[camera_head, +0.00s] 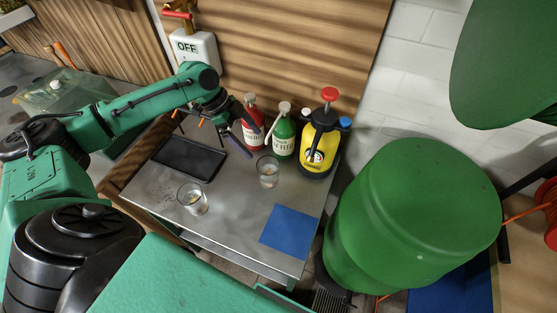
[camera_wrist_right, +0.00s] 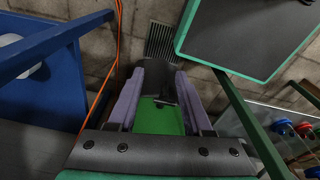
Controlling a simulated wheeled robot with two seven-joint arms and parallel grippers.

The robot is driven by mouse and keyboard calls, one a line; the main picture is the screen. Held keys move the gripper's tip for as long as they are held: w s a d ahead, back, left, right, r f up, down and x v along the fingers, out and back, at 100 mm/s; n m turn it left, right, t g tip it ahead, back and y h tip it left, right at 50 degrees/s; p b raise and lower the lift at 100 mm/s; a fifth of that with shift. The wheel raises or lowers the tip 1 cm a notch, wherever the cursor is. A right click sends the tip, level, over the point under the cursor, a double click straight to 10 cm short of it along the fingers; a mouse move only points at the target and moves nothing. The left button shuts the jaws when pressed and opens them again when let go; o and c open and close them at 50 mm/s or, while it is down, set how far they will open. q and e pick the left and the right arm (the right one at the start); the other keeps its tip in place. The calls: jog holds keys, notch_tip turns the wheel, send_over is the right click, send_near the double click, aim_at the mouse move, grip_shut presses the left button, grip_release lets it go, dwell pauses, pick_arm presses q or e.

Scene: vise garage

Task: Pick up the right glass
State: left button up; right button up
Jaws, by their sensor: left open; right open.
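Two clear glasses stand on the metal table (camera_head: 235,215). The right glass (camera_head: 268,171) is upright in front of the bottles, and the left glass (camera_head: 193,198) stands nearer to me on its left. My left gripper (camera_head: 247,126) is open and empty above the back of the table, behind and left of the right glass, close to the red bottle. My right gripper does not show in the head view. In the right wrist view my right gripper (camera_wrist_right: 160,103) is open over the floor, with no glass in sight.
A red bottle (camera_head: 253,124), a green bottle (camera_head: 284,136) and a yellow sprayer (camera_head: 318,151) line the table's back edge. A black tray (camera_head: 188,158) lies left, a blue mat (camera_head: 290,232) front right. A green barrel (camera_head: 410,220) stands right of the table.

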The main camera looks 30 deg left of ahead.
pick_arm(q)
jog(key=p, duration=0.5)
send_over(273, 171)
jog(key=s+d, duration=0.1)
jog(key=s, duration=0.2)
jog(key=f, duration=1.1)
jog(key=shift+w+d+f, duration=0.15)
jog(key=shift+w+d, duration=0.05)
jog(key=shift+d+f, duration=0.1)
jog(key=shift+f, duration=0.2)
jog(key=shift+c, duration=0.3)
jog(key=c, duration=1.5)
pick_arm(e)
jog(key=s+r, duration=0.3)
jog(key=r, duration=0.2)
jog(key=shift+s, duration=0.2)
